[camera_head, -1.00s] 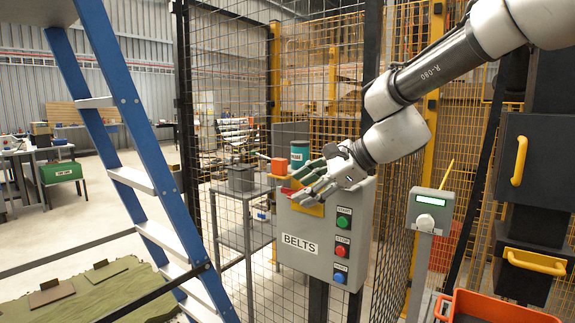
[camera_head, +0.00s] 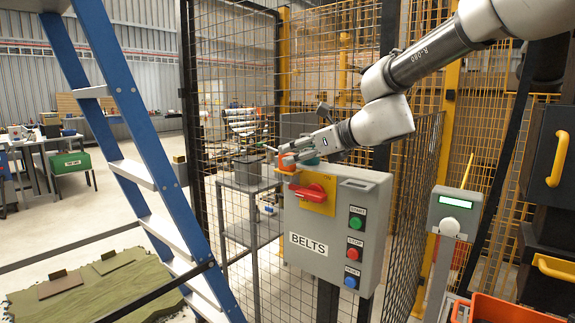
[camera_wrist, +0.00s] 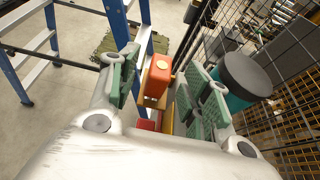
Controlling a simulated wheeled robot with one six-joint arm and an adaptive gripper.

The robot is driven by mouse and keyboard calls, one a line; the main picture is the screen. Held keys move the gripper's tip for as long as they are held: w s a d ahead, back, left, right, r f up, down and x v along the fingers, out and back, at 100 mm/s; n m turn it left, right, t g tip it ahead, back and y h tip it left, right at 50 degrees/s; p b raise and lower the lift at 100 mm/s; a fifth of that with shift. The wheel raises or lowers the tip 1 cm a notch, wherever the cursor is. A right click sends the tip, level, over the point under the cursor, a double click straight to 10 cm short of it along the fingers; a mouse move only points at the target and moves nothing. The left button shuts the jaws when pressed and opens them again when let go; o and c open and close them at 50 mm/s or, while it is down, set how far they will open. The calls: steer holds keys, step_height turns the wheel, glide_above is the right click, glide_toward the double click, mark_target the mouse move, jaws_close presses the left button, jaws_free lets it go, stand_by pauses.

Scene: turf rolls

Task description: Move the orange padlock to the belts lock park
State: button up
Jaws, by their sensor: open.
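The orange padlock (camera_head: 284,164) is at the upper left corner of the grey BELTS box (camera_head: 352,228). In the wrist view the padlock (camera_wrist: 158,76) stands between the two green-padded fingers, apart from them as far as I can see, above a small tan ledge (camera_wrist: 152,102). My gripper (camera_head: 283,155) is open around it, and its fingers partly hide the padlock in the head view. I cannot tell for sure which part is the belts lock park. The box carries a red rotary handle (camera_head: 312,192) on a yellow plate (camera_head: 322,207).
A teal cylinder with a dark top (camera_wrist: 240,80) stands close beside the right fingers. Mesh fencing (camera_head: 232,90) rises behind the box. A blue ladder (camera_head: 125,120) stands at left, and an orange bin (camera_head: 500,310) at lower right.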

mark_target(291, 154)
steer(key=x, duration=0.3)
steer(key=shift+w+a+f, duration=0.1)
steer(key=shift+w+a, duration=0.15)
steer(key=shift+c, duration=0.2)
jaws_close()
